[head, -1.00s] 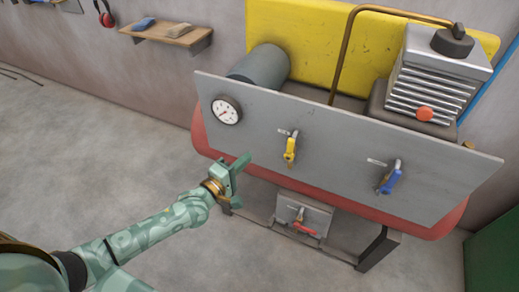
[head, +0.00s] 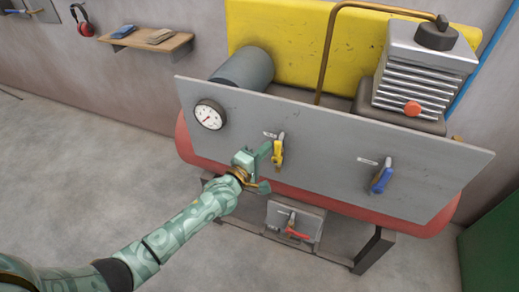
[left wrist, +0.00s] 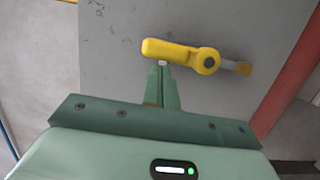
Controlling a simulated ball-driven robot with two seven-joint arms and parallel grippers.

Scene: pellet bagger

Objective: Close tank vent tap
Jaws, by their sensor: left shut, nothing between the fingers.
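Three lever taps show, with labels too small to read, so I cannot tell which is the tank vent tap. The yellow tap (head: 278,152) is on the grey panel, its lever hanging down. It also shows in the left wrist view (left wrist: 175,49), with its round pivot and brass stem to the right. The blue tap (head: 382,179) is further right on the panel. The red tap (head: 297,234) is on a small plate below. My left gripper (head: 267,148) is shut and empty, its tips (left wrist: 162,66) at the yellow lever's side; contact is unclear. My right gripper is out of view.
The grey panel (head: 330,165) fronts a red tank (head: 190,150) on dark legs. A gauge (head: 209,115) is at its left. A finned compressor (head: 424,70) and a copper pipe (head: 329,45) stand behind. A green box (head: 492,255) is at right; floor at left is clear.

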